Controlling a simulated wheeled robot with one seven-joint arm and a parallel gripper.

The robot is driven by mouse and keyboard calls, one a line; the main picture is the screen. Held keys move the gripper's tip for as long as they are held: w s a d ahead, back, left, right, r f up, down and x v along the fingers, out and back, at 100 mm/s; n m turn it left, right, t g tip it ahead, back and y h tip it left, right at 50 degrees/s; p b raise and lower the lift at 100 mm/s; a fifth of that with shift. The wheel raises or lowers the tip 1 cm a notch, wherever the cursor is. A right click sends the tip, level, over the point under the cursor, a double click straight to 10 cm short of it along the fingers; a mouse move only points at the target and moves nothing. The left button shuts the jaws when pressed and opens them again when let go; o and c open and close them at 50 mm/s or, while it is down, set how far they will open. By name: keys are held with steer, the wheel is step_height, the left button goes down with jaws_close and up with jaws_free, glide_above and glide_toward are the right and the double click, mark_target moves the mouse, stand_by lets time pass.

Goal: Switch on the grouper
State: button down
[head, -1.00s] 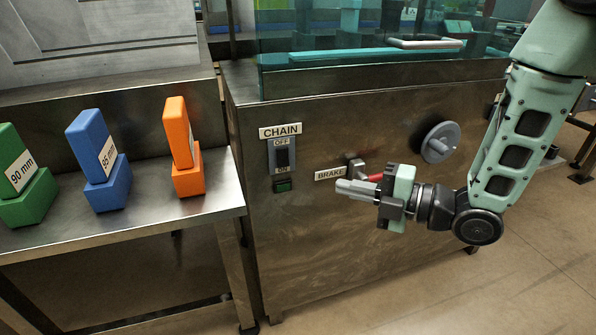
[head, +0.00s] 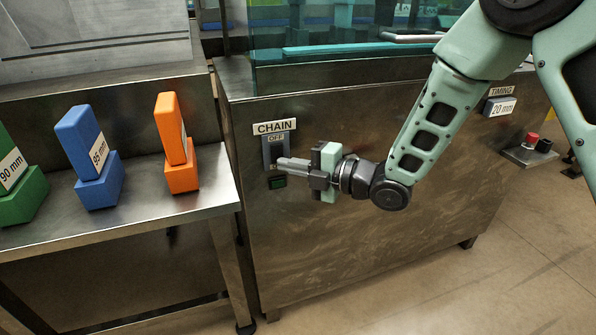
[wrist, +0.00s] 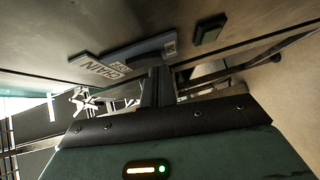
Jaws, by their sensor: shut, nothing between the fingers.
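The grouper is a steel cabinet (head: 350,240) with a tinted cover on top. On its front is a grey switch plate (head: 268,150) under a CHAIN label (head: 274,127), with OFF at its top. The plate also shows in the wrist view (wrist: 130,52). A dark green rectangular lamp (head: 277,182) sits just below it. My gripper (head: 281,163) is shut and empty, its fingertips in front of the lower part of the plate.
A steel table (head: 120,226) at the left holds green, blue (head: 88,155) and orange (head: 177,140) blocks. At the right are a TIMING 20 mm plate (head: 500,106) and a low stand with red (head: 532,138) and black knobs. The brake and round knob are hidden behind my arm.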

steer(key=shift+f, duration=0.1)
stand_by(0.3)
steer(key=shift+w+f+b, duration=0.15)
steer(key=shift+f+b, duration=0.05)
steer(key=shift+b, duration=0.5)
steer(key=shift+w+r, duration=0.1)
steer(key=shift+r, duration=0.1)
